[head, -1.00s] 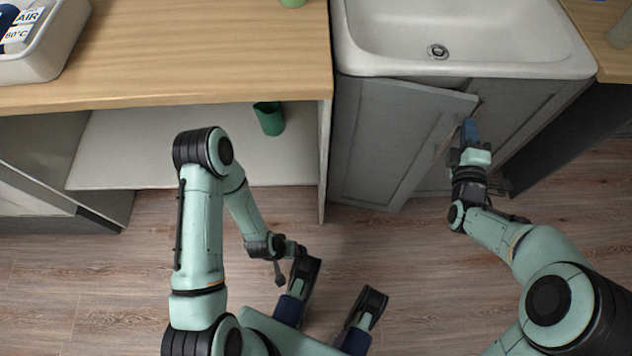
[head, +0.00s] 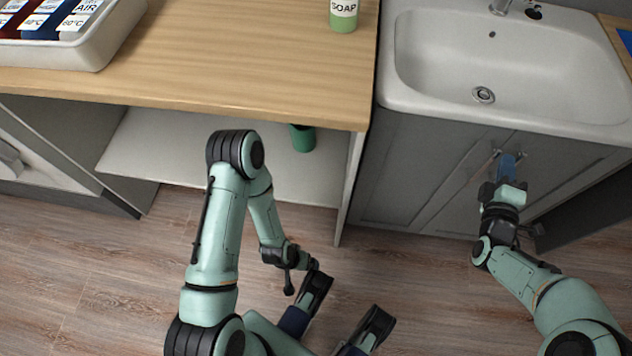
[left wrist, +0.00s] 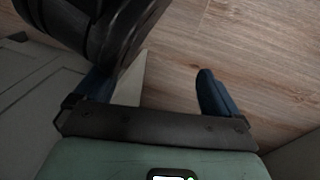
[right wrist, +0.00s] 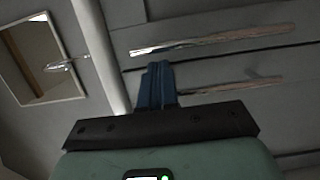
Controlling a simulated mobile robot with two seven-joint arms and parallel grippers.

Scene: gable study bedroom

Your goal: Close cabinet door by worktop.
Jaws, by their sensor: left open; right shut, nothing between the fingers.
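The grey sink cabinet has two doors under the basin, beside the wooden worktop (head: 240,60). The left cabinet door (head: 430,170), nearest the worktop, looks flush with the right door (head: 570,170); no gap shows. My right gripper (head: 508,162) is shut and empty, its blue fingers at the door fronts between the two handles. In the right wrist view, its fingertips (right wrist: 158,68) are close to two bar handles (right wrist: 210,40); I cannot tell whether they touch. My left gripper (left wrist: 150,80) is open and empty above the floor, away from the cabinet.
The white sink (head: 510,70) is above the doors. A soap bottle (head: 343,14) and a white tray (head: 85,50) stand on the worktop. A green cup (head: 302,138) is underneath it. Bare wooden floor (head: 130,270) lies in front.

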